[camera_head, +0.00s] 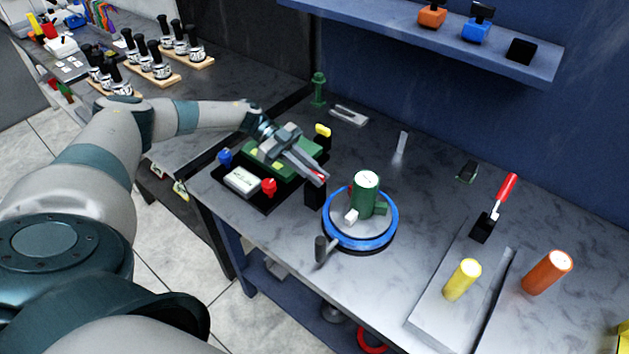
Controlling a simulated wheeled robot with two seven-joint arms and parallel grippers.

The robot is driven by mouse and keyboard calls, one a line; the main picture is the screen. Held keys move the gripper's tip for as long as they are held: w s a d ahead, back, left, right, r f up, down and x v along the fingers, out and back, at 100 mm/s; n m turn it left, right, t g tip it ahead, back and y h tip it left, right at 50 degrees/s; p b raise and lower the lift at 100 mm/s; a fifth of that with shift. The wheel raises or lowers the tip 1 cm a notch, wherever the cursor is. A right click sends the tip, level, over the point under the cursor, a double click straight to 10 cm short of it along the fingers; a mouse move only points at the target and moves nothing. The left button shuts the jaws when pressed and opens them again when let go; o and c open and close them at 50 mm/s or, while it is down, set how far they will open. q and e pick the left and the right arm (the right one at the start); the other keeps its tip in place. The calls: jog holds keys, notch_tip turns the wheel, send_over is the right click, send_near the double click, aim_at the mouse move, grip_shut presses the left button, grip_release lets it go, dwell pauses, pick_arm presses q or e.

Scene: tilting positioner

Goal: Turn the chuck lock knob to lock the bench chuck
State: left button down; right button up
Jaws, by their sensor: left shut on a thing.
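The bench chuck is a green cylinder (367,205) with a pale dial-like top, standing upright on a round base with a blue ring (393,222). My left gripper (321,178) reaches in from the left, just left of the chuck, above a black block (314,194). It is shut on a small red part, mostly hidden by the fingers. I cannot tell for certain that this is the chuck lock knob. My right gripper is out of view.
A black crank handle (320,248) stands at the ring's front left. A dark tray with a green fixture and a red knob (269,186) lies under my left arm. A yellow cylinder (462,279) and an orange cylinder (547,272) stand at the right. The bench behind the chuck is mostly clear.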

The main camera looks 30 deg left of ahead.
pick_arm(q)
jog(key=shift+m+g+b, duration=0.45)
jog(key=shift+m+g, duration=0.05)
jog(key=shift+g, duration=0.1)
jog(key=shift+r, duration=0.1)
jog(key=c, duration=1.8)
grip_release()
jog(key=shift+d, duration=0.1)
jog(key=shift+o, duration=0.2)
jog(key=shift+a, duration=0.2)
jog(key=shift+w+a+r+b, duration=0.1)
jog(key=shift+a+b, duration=0.4)
jog(key=shift+a, duration=0.1)
jog(key=b+v, duration=0.7)
jog(key=v, duration=0.8)
jog(key=shift+a+r+b, duration=0.25)
jog(key=shift+a+b, duration=0.05)
jog(key=shift+b, duration=0.1)
